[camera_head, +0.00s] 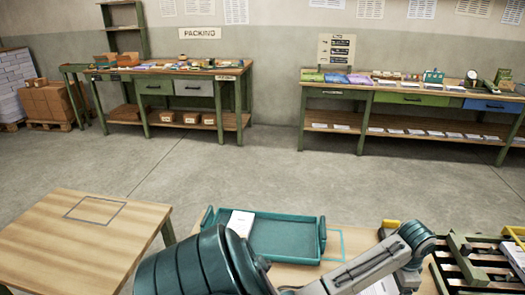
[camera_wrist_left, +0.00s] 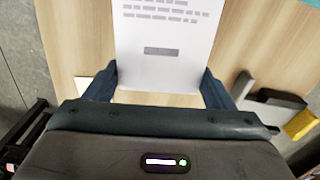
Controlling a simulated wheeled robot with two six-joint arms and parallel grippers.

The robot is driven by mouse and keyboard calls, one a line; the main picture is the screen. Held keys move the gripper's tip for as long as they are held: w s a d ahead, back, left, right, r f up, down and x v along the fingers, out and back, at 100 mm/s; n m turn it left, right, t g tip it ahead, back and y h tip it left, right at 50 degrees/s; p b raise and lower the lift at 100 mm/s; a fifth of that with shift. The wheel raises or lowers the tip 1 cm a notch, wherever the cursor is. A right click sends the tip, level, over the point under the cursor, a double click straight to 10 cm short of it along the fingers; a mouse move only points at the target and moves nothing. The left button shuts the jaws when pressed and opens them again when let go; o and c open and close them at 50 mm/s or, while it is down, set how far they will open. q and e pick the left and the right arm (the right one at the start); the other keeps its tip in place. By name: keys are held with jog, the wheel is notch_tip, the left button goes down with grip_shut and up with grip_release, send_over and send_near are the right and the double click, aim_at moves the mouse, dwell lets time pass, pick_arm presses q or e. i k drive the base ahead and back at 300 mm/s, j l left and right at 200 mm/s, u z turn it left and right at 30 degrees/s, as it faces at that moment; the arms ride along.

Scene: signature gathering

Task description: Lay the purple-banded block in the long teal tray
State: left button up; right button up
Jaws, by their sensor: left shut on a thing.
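The long teal tray (camera_head: 285,236) lies on the near table in the head view, its front left partly hidden by my arm. In the left wrist view my left gripper (camera_wrist_left: 160,88) is shut on a flat white piece with grey print lines and a grey bar (camera_wrist_left: 167,35), over a wooden surface. In the head view the fingertips are hidden or out of frame. I cannot make out a purple band on any block. My right gripper is not in view.
A slatted dark rack (camera_head: 468,262) stands at the right. A bare wooden table (camera_head: 65,235) with a marked rectangle is at the left. A grey piece (camera_wrist_left: 268,110) and a yellow piece (camera_wrist_left: 301,124) lie right of the gripper. Workbenches stand far back, with open floor between.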

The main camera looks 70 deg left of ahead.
aim_at(291, 238)
jog(key=u, duration=1.7)
jog(key=i+l, duration=0.05)
